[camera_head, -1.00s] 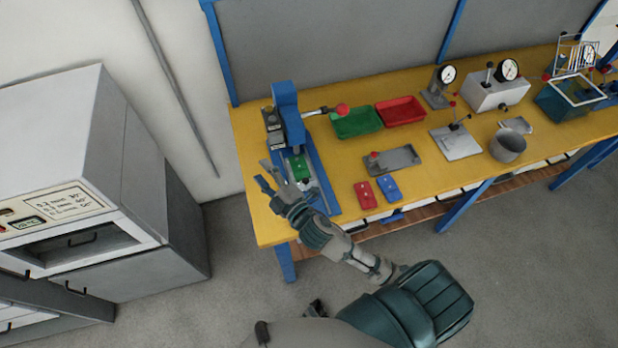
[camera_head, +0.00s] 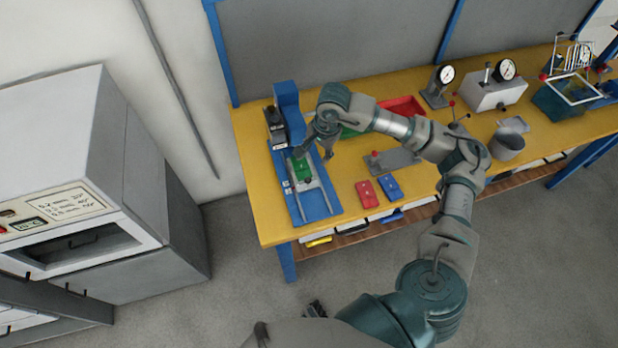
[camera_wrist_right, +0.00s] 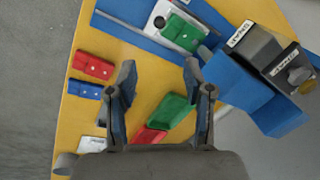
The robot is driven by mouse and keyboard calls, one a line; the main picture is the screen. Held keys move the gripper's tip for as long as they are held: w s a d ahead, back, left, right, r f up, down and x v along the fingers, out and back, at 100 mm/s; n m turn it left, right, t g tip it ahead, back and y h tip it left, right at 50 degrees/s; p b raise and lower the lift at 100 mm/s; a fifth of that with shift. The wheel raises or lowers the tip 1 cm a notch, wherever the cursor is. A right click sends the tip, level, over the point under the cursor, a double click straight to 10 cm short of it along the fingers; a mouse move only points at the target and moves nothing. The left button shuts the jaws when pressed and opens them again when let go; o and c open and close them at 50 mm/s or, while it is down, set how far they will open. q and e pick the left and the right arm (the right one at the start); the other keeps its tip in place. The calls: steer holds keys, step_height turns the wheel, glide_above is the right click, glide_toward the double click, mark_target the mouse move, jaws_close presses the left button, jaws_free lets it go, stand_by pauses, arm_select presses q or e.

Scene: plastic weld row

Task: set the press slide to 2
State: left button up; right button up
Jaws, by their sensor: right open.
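The press (camera_head: 287,105) is a blue frame at the left end of the yellow table, with its blue base (camera_head: 293,203) and rails running toward the table's front edge. A green part (camera_head: 301,168) sits on the press slide between the rails. In the right wrist view the green part (camera_wrist_right: 184,32) lies on a pale slide plate (camera_wrist_right: 160,14). My right gripper (camera_head: 319,152) is open and empty, above and just right of the slide; its spread fingers (camera_wrist_right: 158,75) show no contact with it. I cannot read any slide scale. The press's red-knobbed lever is hidden behind my right arm.
A red block (camera_head: 366,191) and blue block (camera_head: 389,187) lie near the front edge. A green tray (camera_wrist_right: 168,112), red tray (camera_head: 403,106) and grey plate (camera_head: 396,159) are right of the press. A grey pot (camera_head: 507,146) stands farther right. A grey cabinet (camera_head: 75,160) stands left.

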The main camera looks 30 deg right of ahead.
glide_toward(309, 178)
steer(key=f, duration=0.3)
steer(key=w+f, duration=0.1)
steer(key=f, duration=0.5)
steer(key=shift+w+a, duration=0.3)
steer(key=shift+a, duration=0.05)
steer(key=shift+a+f, duration=0.3)
steer(key=shift+f, duration=0.05)
steer(key=shift+c, duration=0.5)
steer(key=shift+d, duration=0.3)
steer(key=c, duration=0.8)
steer(key=shift+d+f, duration=0.1)
jaws_close()
steer(key=shift+w, duration=0.1)
steer(key=shift+w+b, duration=0.3)
steer(key=shift+b, duration=0.05)
steer(key=w, duration=0.1)
steer(key=w+b, duration=0.1)
steer(key=shift+w+d+f, duration=0.1)
steer(key=shift+w+d, duration=0.1)
steer(key=shift+w, duration=0.05)
arm_select(q)
steer(key=w+r, duration=0.2)
steer(key=w, duration=0.2)
steer(key=shift+w+a+r, duration=0.1)
steer(key=shift+w+r, duration=0.05)
steer(key=shift+r, duration=0.25)
arm_select(e)
steer(key=shift+w+r, duration=0.1)
steer(key=shift+r, duration=0.15)
